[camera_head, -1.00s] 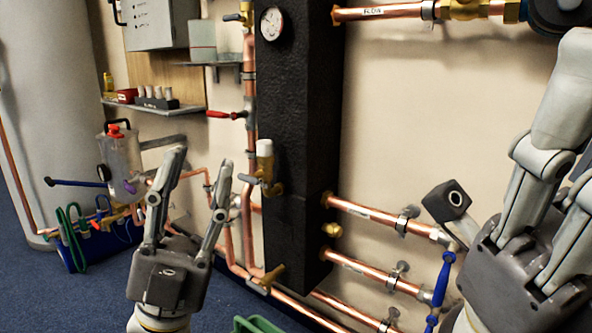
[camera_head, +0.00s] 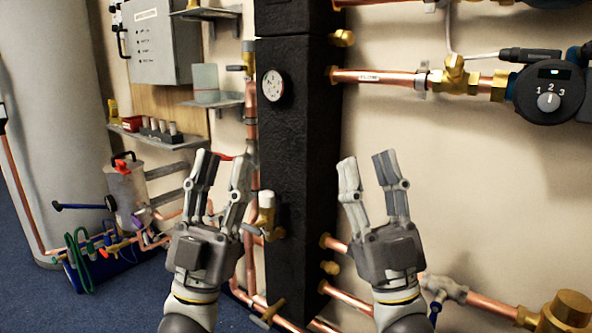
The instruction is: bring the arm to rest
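My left gripper (camera_head: 223,163) is raised with its fingers pointing up and spread apart, in front of the wall piping left of the black column. Nothing is between its fingers. My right gripper (camera_head: 366,165) is also raised, fingers up and apart, just right of the black column and in front of the cream wall. It is empty. The two grippers stand side by side at about the same height, clear of each other. The grippers hide parts of the copper pipes behind them.
The black column (camera_head: 297,130) with a gauge (camera_head: 273,85) stands behind and between the grippers. A pump (camera_head: 548,92) and the FLOW pipe (camera_head: 375,77) are at upper right.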

